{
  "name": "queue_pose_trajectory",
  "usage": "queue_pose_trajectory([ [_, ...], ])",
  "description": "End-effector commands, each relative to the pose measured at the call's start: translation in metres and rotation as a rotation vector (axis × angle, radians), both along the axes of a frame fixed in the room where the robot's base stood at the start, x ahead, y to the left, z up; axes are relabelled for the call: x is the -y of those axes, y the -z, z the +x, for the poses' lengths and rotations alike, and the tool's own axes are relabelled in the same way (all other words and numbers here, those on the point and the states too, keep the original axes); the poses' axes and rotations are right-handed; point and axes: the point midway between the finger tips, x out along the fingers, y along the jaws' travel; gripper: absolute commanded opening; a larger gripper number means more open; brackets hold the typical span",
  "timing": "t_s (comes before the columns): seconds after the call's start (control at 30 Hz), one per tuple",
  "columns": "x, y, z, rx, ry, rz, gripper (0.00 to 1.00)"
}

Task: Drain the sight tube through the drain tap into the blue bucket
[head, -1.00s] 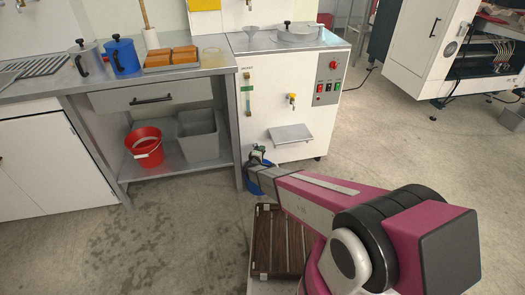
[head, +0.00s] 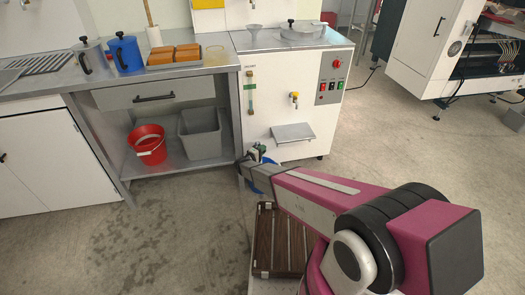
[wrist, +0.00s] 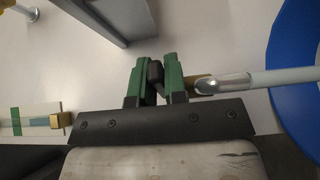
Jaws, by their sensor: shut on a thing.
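The sight tube (head: 250,95) is upright on the left of the white machine's front, with a green band; it also shows in the wrist view (wrist: 35,122). My gripper (head: 257,153) is low in front of the machine, below and left of the tap.
The grey shelf (head: 292,132) juts from the machine under the tap. A red bucket (head: 149,144) and grey bin (head: 200,132) stand under the bench at left. A slatted wooden platform (head: 280,240) lies under my arm. Floor at front left is clear.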

Motion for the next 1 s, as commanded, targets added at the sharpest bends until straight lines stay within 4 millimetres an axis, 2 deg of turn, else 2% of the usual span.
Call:
queue_pose_trajectory([
  [0.1, 0.000, 0.001, 0.000, -0.003, -0.001, 0.001, 0.00],
  [0.13, 0.000, 0.001, 0.000, -0.003, -0.001, 0.001, 0.22],
  [0.17, 0.000, 0.001, 0.000, -0.002, -0.001, 0.002, 0.23],
  [0.43, -0.001, 0.000, -0.001, -0.001, -0.001, 0.001, 0.23],
  [0.57, -0.006, 0.000, -0.008, -0.001, -0.002, 0.001, 0.23],
  [1.0, -0.052, 0.000, -0.070, -0.001, -0.003, 0.000, 0.23],
])
